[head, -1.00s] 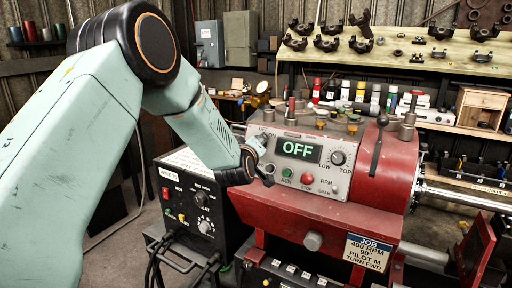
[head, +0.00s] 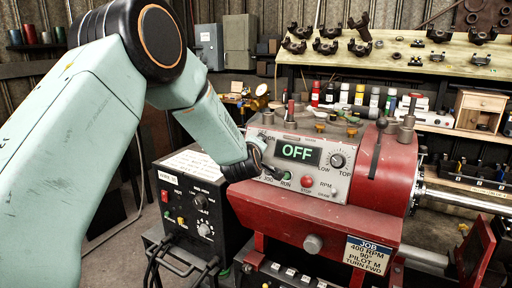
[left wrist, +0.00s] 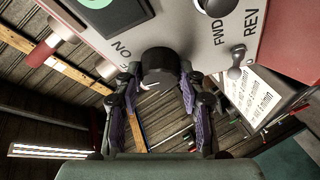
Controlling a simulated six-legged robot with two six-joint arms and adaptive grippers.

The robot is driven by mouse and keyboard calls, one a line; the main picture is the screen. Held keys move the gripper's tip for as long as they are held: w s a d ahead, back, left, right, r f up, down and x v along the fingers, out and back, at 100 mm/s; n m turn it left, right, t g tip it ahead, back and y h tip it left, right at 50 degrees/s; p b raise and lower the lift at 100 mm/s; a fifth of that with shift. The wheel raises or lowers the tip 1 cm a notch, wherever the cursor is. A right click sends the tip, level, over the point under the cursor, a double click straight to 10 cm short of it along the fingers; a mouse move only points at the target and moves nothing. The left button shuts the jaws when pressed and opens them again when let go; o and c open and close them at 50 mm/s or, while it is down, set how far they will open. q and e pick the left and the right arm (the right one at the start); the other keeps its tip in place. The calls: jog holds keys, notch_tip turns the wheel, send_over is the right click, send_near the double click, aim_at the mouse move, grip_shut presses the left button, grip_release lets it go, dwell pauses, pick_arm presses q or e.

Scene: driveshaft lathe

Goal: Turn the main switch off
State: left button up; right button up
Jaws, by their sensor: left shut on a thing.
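The lathe's grey control panel (head: 335,165) shows OFF on its display (head: 297,152). In the head view my left gripper (head: 264,166) is at the panel's left edge, and the arm's end hides the knob there. The knob's exact setting cannot be told. My right gripper is not in view.
A dark control box (head: 190,203) with knobs stands left of the red lathe body (head: 300,220). A green button (head: 287,176), a red stop button (head: 306,182) and a speed knob (head: 337,160) sit close to my gripper. A lever (head: 377,145) stands farther right.

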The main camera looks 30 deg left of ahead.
pick_arm(q)
jog(key=o, duration=1.1)
jog(key=shift+o, duration=0.2)
jog(key=v, duration=1.2)
